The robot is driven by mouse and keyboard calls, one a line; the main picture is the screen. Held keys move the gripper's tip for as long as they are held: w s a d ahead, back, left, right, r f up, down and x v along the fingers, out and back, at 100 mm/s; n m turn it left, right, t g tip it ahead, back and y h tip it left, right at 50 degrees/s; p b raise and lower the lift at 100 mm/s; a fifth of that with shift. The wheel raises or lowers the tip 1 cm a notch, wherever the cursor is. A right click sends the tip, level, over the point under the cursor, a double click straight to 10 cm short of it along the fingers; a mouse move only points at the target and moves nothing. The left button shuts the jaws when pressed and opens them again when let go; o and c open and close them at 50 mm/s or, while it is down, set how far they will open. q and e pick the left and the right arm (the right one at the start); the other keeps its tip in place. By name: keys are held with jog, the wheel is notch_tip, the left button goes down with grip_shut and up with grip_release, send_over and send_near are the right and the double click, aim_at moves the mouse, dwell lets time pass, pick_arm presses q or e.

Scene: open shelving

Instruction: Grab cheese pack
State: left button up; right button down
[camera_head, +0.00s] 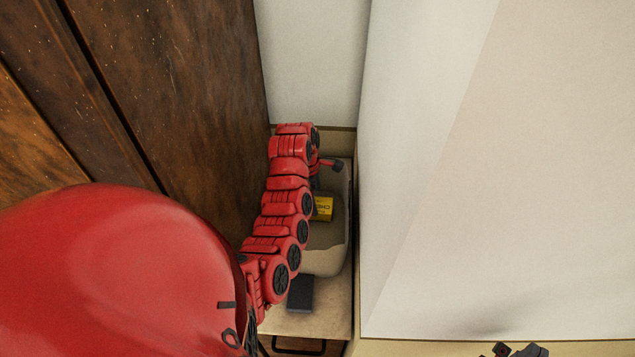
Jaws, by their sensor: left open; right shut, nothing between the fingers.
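The cheese pack (323,208) is a small yellow box with dark lettering, lying on a greyish-beige surface in the narrow space between the dark wood and the white wall. My red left arm runs beside it on the left and hides part of its left side. My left gripper (331,166) is beyond the pack, higher in the picture; it is open, apart from the pack, and partly hidden by its own arm. My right gripper (512,350) shows only as dark parts at the bottom edge, right of centre; it is shut, well away from the pack.
A dark block (300,293) lies on the light surface (322,323) nearer to me. Brown wooden panels (180,70) rise close on the left of the arm, and a white wall (420,150) closes the right side. Free room around the pack is narrow.

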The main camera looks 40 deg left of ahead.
pick_arm(q)
jog(key=shift+f, duration=0.3)
jog(key=f, duration=0.2)
jog(key=f+b, duration=0.1)
jog(key=f, duration=0.1)
jog(key=shift+w+d+f+b, duration=0.15)
jog(key=shift+w+f+b, duration=0.05)
jog(key=shift+f+b, duration=0.1)
jog(key=shift+r, duration=0.1)
jog(key=shift+c, duration=0.2)
jog(key=c, duration=1.4)
jog(key=shift+o, duration=0.2)
notch_tip(320, 180, up, 8)
jog(key=p, duration=0.3)
jog(key=shift+w+p, duration=0.1)
jog(key=shift+p, duration=0.2)
notch_tip(320, 180, up, 6)
jog(key=p, duration=0.6)
notch_tip(320, 180, up, 4)
send_over(317, 204)
jog(key=shift+d, duration=0.1)
